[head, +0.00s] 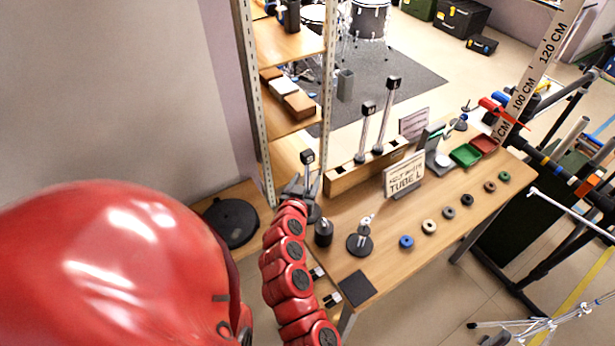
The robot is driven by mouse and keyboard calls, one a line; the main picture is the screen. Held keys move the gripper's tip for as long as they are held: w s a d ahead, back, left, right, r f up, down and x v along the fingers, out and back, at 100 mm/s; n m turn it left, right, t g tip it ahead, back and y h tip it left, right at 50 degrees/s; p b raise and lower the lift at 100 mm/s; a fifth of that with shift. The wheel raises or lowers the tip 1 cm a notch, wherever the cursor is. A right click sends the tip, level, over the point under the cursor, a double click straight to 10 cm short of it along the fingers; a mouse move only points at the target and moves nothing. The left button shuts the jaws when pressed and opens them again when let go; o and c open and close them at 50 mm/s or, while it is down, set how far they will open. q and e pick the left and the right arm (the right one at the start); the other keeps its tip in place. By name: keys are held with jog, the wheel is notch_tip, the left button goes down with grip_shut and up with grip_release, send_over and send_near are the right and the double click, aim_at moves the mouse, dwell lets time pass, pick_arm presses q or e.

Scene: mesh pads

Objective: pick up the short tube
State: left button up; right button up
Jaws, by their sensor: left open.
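I cannot make out for sure which thing is the short tube. Three upright posts with dark heads stand at the back left of the wooden table (462,207): a short post (308,158) on the left and two taller ones, one (366,130) beside the other (388,110), at a wooden block (350,178). A sign (404,175) reading "TUBE L" stands in front of the block. My left gripper (303,187) is open at the end of my red arm, over the table's left end. It overlaps the base of the short post; I cannot tell whether they touch. My right gripper is out of view.
Several rings, including a blue one (406,242), lie along the front edge. A dark stand (360,242), a small black cylinder (323,232) and a dark pad (357,288) are nearby. Green (465,155) and red (484,145) trays sit farther back. A shelf (290,45) rises behind.

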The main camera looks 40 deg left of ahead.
pick_arm(q)
jog(key=p+x, duration=0.1)
jog(key=x, duration=0.3)
jog(key=shift+w+a+p, duration=0.1)
jog(key=shift+a+p, duration=0.05)
jog(key=shift+p, duration=0.2)
jog(key=shift+w+a+f, duration=0.15)
jog(key=shift+w+f, duration=0.1)
jog(key=shift+w, duration=0.1)
grip_shut()
dwell(0.9)
